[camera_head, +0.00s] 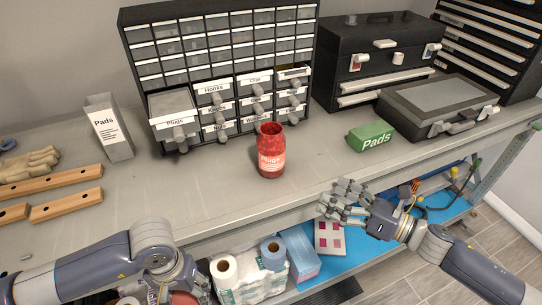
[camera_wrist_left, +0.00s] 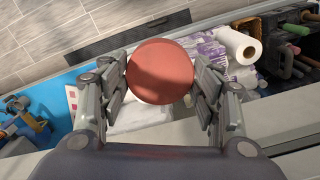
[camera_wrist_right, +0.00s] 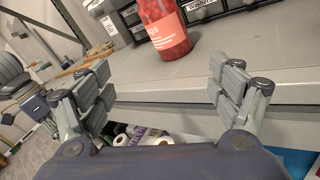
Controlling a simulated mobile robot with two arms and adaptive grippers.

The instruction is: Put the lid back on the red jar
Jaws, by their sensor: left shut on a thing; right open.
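The red jar (camera_head: 271,152) with a "Plugs" label stands upright and open-topped on the workbench, in front of the drawer cabinet. Its lower part shows in the right wrist view (camera_wrist_right: 165,30). The round red lid (camera_wrist_left: 160,72) is held between the fingers of my left gripper (camera_wrist_left: 160,80), low in front of the bench and away from the jar. In the head view, the left gripper is at the bottom edge and mostly hidden by its arm. My right gripper (camera_head: 346,202) is open and empty at the bench's front edge, right of the jar.
A pulled-out Plugs drawer (camera_head: 174,125) juts out behind left. Wooden bars (camera_head: 65,206) lie at left. A lower shelf holds paper rolls (camera_head: 224,268). The bench around the jar is clear.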

